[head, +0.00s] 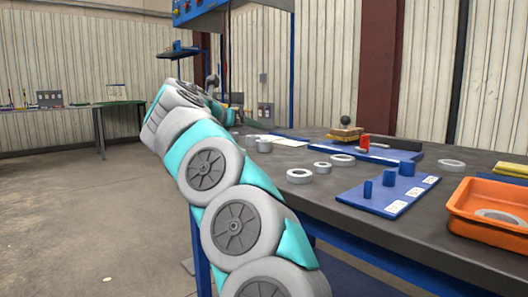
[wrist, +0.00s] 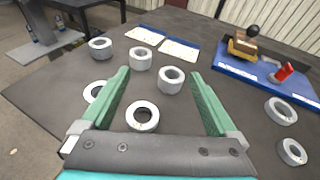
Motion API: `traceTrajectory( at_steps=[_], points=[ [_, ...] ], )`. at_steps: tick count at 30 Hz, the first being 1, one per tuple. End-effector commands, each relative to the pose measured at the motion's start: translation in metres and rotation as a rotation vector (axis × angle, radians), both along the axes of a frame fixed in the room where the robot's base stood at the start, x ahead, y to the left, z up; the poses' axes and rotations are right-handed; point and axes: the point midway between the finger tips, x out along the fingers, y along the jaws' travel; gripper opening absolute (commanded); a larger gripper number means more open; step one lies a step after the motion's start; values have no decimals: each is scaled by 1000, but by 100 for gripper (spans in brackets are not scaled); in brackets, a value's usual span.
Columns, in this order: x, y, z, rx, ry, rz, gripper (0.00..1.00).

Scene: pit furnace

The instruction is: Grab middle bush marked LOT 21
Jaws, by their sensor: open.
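My gripper (wrist: 159,74) is open and empty above the dark table, its two green fingers spread wide. Several grey ring-shaped bushes lie below and ahead. In the wrist view a row of three has a left bush (wrist: 100,48), a middle bush (wrist: 140,58) and a right bush (wrist: 171,80), which appears between the fingertips. Another bush (wrist: 142,116) appears between the fingers nearer the palm. One bush (wrist: 94,92) is partly hidden by the left finger. No LOT 21 marking is readable. In the head view my arm hides part of the table and the gripper is unclear.
Two printed cards (wrist: 180,49) lie beyond the row. A blue board (wrist: 262,80) with a raised fixture and red piece stands right, near two more bushes (wrist: 281,111). A blue peg board (head: 390,198) and orange bin (head: 490,206) occupy the table's right side.

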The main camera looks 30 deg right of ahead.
Motion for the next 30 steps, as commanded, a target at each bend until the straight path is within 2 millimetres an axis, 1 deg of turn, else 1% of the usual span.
traceTrajectory(
  at_steps=[1,3,6,12,17,24,27,30],
  points=[
    [-4,-2,-17,50,8,-37,94],
    [-8,-4,-30,95,14,-71,94],
    [-10,-10,-40,125,18,-97,94],
    [-3,-27,-48,126,20,-100,94],
    [0,-38,-52,126,21,-98,94],
    [10,-68,-61,124,19,-97,94],
    [13,-74,-65,124,19,-96,94],
    [14,-75,-65,123,18,-94,94]
  ],
)
